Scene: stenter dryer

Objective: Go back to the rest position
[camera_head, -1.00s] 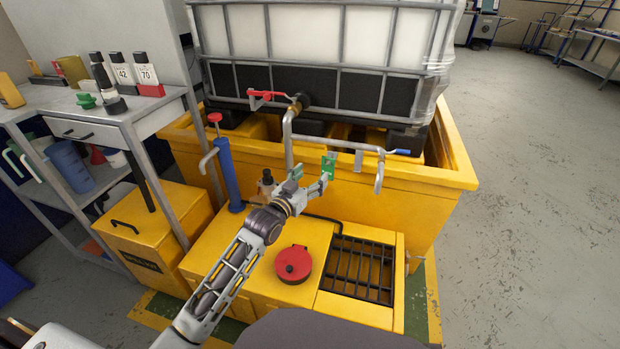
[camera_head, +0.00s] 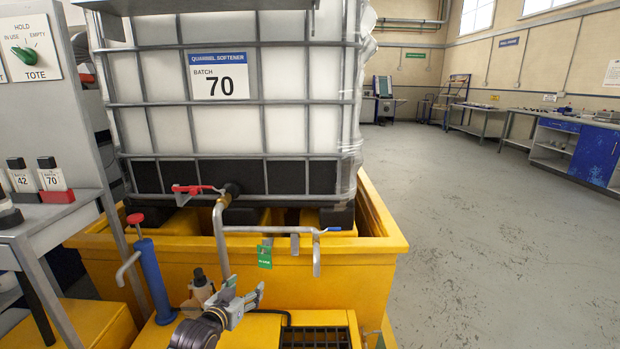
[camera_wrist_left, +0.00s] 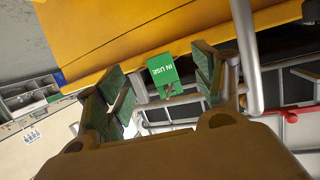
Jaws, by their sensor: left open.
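My left gripper (camera_head: 246,290) is open and empty at the bottom of the head view, below and in front of the pipe. A green tag (camera_head: 264,256) hangs from the pipe (camera_head: 270,230) just above the gripper, apart from it in the head view. In the left wrist view the tag (camera_wrist_left: 162,74) reads IN USE and shows beyond and between the two open green-padded fingers (camera_wrist_left: 160,88). My right gripper is in neither view.
A white tote (camera_head: 290,120) labelled BATCH 70 stands in a yellow bund (camera_head: 330,275). A sample shelf (camera_head: 55,212) stands left. Floor at right is clear.

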